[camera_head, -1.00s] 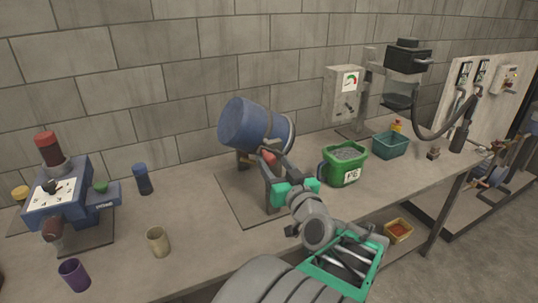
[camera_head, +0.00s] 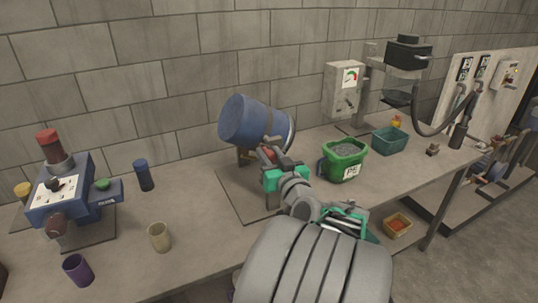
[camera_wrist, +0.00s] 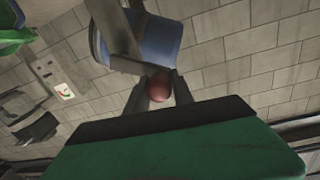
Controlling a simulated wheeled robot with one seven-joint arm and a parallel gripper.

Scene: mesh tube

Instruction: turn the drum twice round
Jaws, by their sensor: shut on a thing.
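The blue drum (camera_head: 249,122) lies tilted in its stand on the bench, in the middle of the head view, with a metal band round it. In the wrist view the drum (camera_wrist: 160,42) is at the top middle. My gripper (camera_head: 268,158) is at the lower front of the drum. In the wrist view my gripper (camera_wrist: 160,84) is shut on a round red knob (camera_wrist: 159,88), the crank handle below the drum. Much of the crank and stand is hidden behind my gripper in the head view.
A green bucket (camera_head: 343,161) of grey grit stands close to the right of my arm. A teal bin (camera_head: 389,141) is beyond it. A blue machine (camera_head: 70,197), a tan cup (camera_head: 159,237) and a purple cup (camera_head: 77,270) are at left.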

